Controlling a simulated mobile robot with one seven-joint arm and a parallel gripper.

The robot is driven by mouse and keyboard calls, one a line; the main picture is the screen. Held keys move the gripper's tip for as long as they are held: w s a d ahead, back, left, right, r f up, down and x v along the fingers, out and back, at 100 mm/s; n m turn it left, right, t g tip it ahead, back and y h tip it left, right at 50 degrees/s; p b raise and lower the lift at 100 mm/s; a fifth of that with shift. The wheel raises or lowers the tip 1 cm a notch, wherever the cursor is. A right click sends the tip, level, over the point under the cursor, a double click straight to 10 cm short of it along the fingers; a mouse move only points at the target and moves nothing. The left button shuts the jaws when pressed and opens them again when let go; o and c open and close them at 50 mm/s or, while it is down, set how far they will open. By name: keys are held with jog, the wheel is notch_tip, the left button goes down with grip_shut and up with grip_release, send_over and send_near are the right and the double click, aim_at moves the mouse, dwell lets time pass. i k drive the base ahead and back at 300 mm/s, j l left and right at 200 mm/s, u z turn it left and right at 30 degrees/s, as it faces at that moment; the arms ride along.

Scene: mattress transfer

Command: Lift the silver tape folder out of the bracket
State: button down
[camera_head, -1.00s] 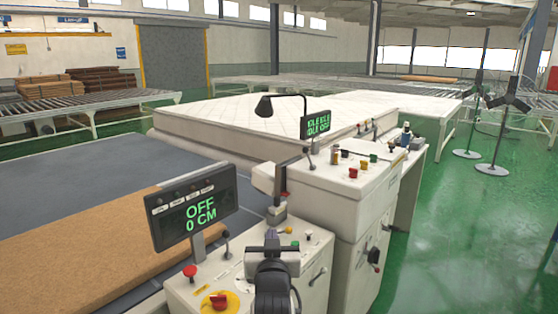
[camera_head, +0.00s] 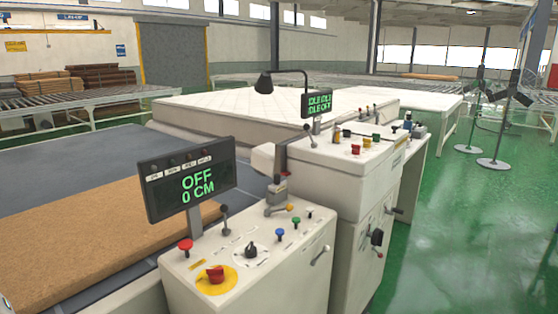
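A small silver-grey fitting (camera_head: 277,193) stands at the back edge of the near control cabinet, beside the colored knobs. It may be the silver tape folder in its bracket, but it is too small to tell the two apart. It looks upright, and nothing of mine touches it. My gripper is not in view.
The near control cabinet (camera_head: 305,262) carries a red button, a yellow-ringed red switch, several knobs and an "OFF 0 CM" display (camera_head: 187,181). A taller white cabinet (camera_head: 352,178) stands behind it. A brown pad (camera_head: 90,240) lies left; a white mattress (camera_head: 230,110) lies behind.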

aim_at(278, 186)
jog(key=i+l, duration=0.25)
jog(key=i+l+u, duration=0.15)
jog(key=l, duration=0.3)
jog(key=i+l, duration=0.25)
jog(key=l, duration=0.15)
jog(key=i+l+u, duration=0.15)
jog(key=l, duration=0.25)
jog(key=i+l+u, duration=0.15)
jog(key=i+l, duration=0.6)
jog(key=l, duration=0.15)
jog(key=i, duration=0.7)
